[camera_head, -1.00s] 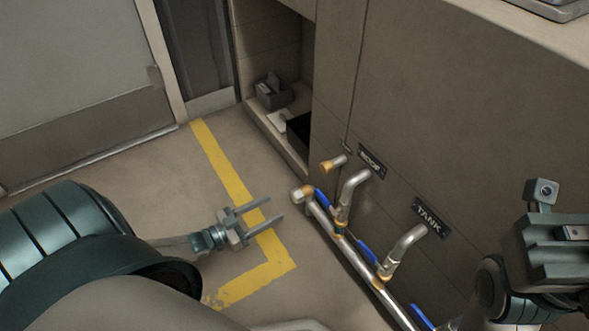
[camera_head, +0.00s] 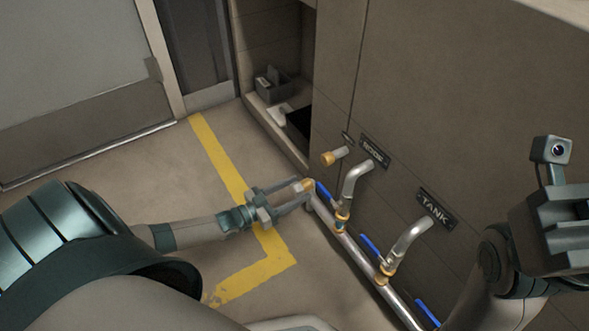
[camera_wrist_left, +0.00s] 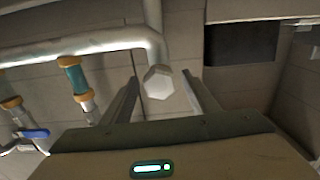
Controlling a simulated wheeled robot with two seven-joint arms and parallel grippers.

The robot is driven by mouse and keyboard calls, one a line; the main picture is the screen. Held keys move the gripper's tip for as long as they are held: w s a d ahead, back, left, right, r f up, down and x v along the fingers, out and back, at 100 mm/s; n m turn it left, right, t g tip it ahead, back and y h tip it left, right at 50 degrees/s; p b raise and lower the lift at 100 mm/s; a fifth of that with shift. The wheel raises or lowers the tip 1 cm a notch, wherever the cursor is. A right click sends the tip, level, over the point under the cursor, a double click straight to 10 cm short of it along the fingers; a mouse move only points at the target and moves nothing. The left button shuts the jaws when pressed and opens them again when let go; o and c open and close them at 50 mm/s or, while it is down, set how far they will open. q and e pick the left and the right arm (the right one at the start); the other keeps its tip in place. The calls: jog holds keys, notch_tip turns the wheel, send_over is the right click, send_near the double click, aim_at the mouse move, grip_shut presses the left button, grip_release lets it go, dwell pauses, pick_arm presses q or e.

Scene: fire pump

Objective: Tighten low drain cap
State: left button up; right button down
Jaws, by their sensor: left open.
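The drain cap, a pale silver hexagonal cap, sits on the end of the low silver pipe (camera_head: 352,246). In the left wrist view the cap (camera_wrist_left: 158,83) faces me between the two fingers, with a gap on each side. In the head view my left gripper (camera_head: 304,192) reaches the pipe end from the left, and its fingers partly hide the cap. It is open and holds nothing.
Blue-handled valves (camera_head: 370,246) line the pipe. Bent outlets stand by the ROOF and TANK (camera_head: 437,207) labels. A brass-tipped stub (camera_head: 328,159) projects from the cabinet wall above the pipe end. Yellow tape (camera_head: 222,165) marks the open floor.

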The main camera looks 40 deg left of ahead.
pick_arm(q)
jog(key=c, duration=1)
jog(key=shift+c, duration=0.2)
